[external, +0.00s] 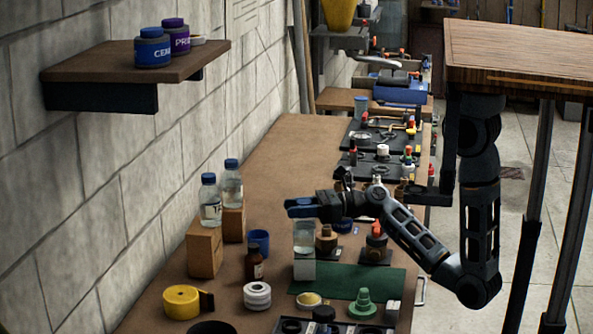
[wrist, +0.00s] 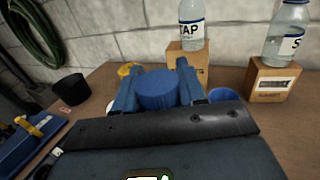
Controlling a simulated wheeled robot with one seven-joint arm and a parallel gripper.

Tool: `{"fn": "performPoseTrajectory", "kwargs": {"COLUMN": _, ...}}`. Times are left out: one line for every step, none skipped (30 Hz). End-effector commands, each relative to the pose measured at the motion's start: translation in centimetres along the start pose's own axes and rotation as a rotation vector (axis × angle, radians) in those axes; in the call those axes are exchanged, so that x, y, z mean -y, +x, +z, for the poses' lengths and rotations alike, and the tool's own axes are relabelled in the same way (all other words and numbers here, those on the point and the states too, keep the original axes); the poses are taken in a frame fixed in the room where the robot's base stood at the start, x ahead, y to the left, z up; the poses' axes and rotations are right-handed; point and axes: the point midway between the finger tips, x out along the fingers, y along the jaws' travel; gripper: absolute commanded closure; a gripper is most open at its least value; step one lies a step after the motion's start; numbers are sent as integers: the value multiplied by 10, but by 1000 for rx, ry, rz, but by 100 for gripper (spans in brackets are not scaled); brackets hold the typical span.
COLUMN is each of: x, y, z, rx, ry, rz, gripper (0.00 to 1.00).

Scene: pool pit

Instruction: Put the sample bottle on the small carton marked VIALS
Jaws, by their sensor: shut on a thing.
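My gripper (external: 303,210) is shut on a clear sample bottle (external: 303,237). In the wrist view, the bottle's blue cap (wrist: 157,90) sits between the two blue fingers of my gripper (wrist: 157,76). The bottle is upright, directly above a small white carton (external: 304,269). Its bottom is at the carton's top; I cannot tell whether they touch. No marking is legible on this carton in the external view, and the gripper hides it in the wrist view.
Two blue-capped bottles (external: 210,203) (external: 232,186) stand on brown cartons (external: 204,251) (external: 233,226) at the left. A blue cup (external: 258,242), a brown bottle (external: 255,266) and a yellow tape roll (external: 181,302) stand nearby. A green mat (external: 350,283) lies right of the white carton.

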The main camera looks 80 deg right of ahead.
Motion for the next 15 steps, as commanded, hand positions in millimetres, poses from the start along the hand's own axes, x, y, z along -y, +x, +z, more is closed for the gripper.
{"fn": "performPoseTrajectory", "kwargs": {"x": 0, "y": 0, "z": -2, "rx": 0, "ry": 1, "rz": -1, "gripper": 100}}
{"fn": "performPoseTrajectory", "kwargs": {"x": 0, "y": 0, "z": -2, "rx": 1, "ry": 1, "rz": -1, "gripper": 100}}
{"fn": "performPoseTrajectory", "kwargs": {"x": 0, "y": 0, "z": -2, "rx": 1, "ry": 0, "rz": -1, "gripper": 100}}
{"fn": "performPoseTrajectory", "kwargs": {"x": 0, "y": 0, "z": -2, "rx": 1, "ry": 0, "rz": -1, "gripper": 100}}
{"fn": "performPoseTrajectory", "kwargs": {"x": 0, "y": 0, "z": -1, "rx": 1, "ry": 0, "rz": -1, "gripper": 100}}
{"fn": "performPoseTrajectory", "kwargs": {"x": 0, "y": 0, "z": -1, "rx": 1, "ry": 0, "rz": -1, "gripper": 100}}
{"fn": "performPoseTrajectory", "kwargs": {"x": 0, "y": 0, "z": -1, "rx": 1, "ry": 0, "rz": -1, "gripper": 100}}
{"fn": "performPoseTrajectory", "kwargs": {"x": 0, "y": 0, "z": -1, "rx": 1, "ry": 0, "rz": -1, "gripper": 100}}
{"fn": "performPoseTrajectory", "kwargs": {"x": 0, "y": 0, "z": -2, "rx": 1, "ry": 0, "rz": 0, "gripper": 100}}
{"fn": "performPoseTrajectory", "kwargs": {"x": 0, "y": 0, "z": -3, "rx": 1, "ry": 0, "rz": 0, "gripper": 100}}
{"fn": "performPoseTrajectory", "kwargs": {"x": 0, "y": 0, "z": -4, "rx": 1, "ry": 0, "rz": 0, "gripper": 100}}
{"fn": "performPoseTrajectory", "kwargs": {"x": 0, "y": 0, "z": -4, "rx": 0, "ry": 0, "rz": 0, "gripper": 58}}
{"fn": "performPoseTrajectory", "kwargs": {"x": 0, "y": 0, "z": -4, "rx": 0, "ry": 0, "rz": 0, "gripper": 55}}
{"fn": "performPoseTrajectory", "kwargs": {"x": 0, "y": 0, "z": -4, "rx": 0, "ry": 0, "rz": -1, "gripper": 52}}
{"fn": "performPoseTrajectory", "kwargs": {"x": 0, "y": 0, "z": -4, "rx": 0, "ry": 0, "rz": 0, "gripper": 48}}
